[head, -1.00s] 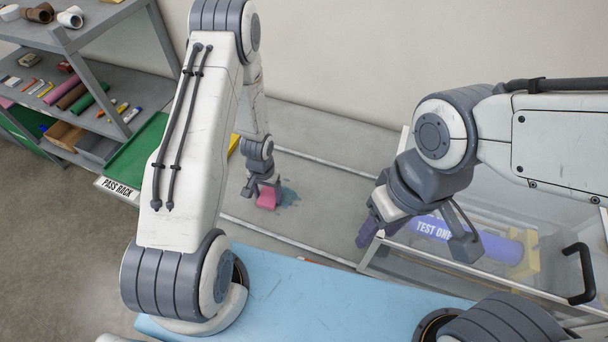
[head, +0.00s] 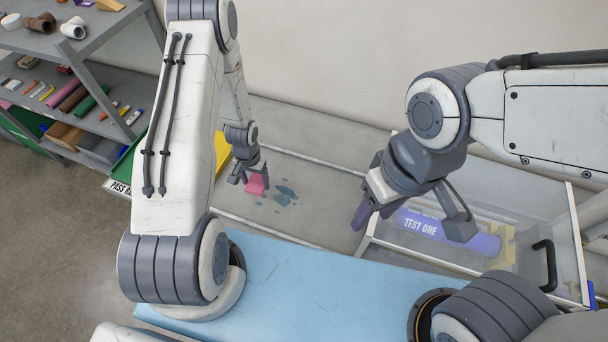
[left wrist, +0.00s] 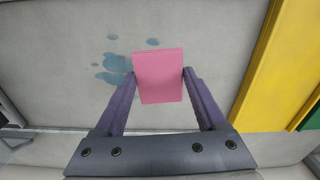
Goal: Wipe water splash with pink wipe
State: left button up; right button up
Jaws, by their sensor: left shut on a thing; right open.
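The pink wipe (head: 256,184) is a small block held in my left gripper (head: 245,178), over the grey surface. In the left wrist view the wipe (left wrist: 159,76) sits between the two purple fingers of the gripper (left wrist: 160,82), which are shut on it. The water splash (head: 285,195) is a group of blue-grey blots just to the right of the wipe. In the left wrist view the splash (left wrist: 115,68) shows to the left of the wipe, partly hidden by it. My right gripper (head: 408,220) is open and empty, in front of the clear-sided case.
A purple tube marked TEST ONE (head: 450,233) lies in the clear-sided case at the right. A yellow block (head: 222,152) stands left of my left gripper. A shelf rack (head: 95,62) with pipe fittings and rolls is at the left. A blue mat (head: 320,285) lies in front.

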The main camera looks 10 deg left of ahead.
pick_arm(q)
jog(key=shift+r+p, duration=0.5)
jog(key=shift+r, duration=0.3)
